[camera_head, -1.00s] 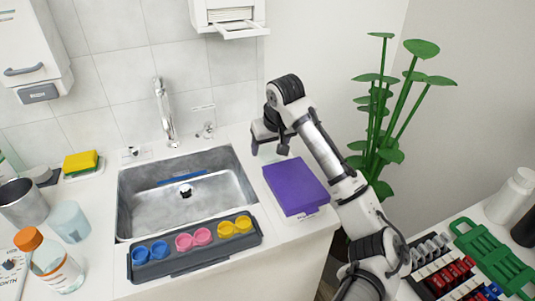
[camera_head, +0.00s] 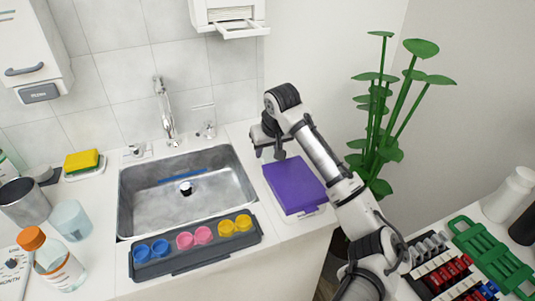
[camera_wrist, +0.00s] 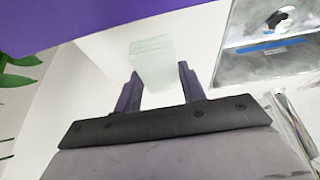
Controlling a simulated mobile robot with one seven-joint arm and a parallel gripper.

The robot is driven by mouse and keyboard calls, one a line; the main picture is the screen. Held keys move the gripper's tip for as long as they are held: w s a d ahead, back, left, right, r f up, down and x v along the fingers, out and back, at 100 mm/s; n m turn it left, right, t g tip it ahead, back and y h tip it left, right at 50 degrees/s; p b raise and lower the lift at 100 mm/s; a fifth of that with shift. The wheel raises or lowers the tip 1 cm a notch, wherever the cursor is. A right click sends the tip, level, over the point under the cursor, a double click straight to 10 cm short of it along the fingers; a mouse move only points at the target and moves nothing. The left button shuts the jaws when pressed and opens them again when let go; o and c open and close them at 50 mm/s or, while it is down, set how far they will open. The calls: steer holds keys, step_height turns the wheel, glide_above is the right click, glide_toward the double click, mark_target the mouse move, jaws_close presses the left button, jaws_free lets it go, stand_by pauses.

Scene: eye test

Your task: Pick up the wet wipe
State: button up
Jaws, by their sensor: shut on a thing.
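My gripper (camera_head: 268,153) is low over the counter, behind the purple box and right of the sink. In the wrist view my gripper (camera_wrist: 158,85) has its two dark fingers on either side of a pale, greenish-white block (camera_wrist: 152,62). This block appears to be the wet wipe, and the fingers are shut on it. The head view does not show it clearly, as the gripper covers that spot. I cannot tell whether it touches the counter.
A purple box (camera_head: 294,185) lies just in front of my gripper. The sink (camera_head: 185,215) is to the left, with a dark tray (camera_head: 190,262) of coloured cups along its front. A green plant (camera_head: 385,130) stands to the right. A wall is close behind.

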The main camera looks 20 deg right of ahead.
mark_target(268, 152)
step_height(268, 152, up, 10)
steer(key=b, duration=0.1)
steer(key=o, duration=0.5)
steer(key=c, duration=0.4)
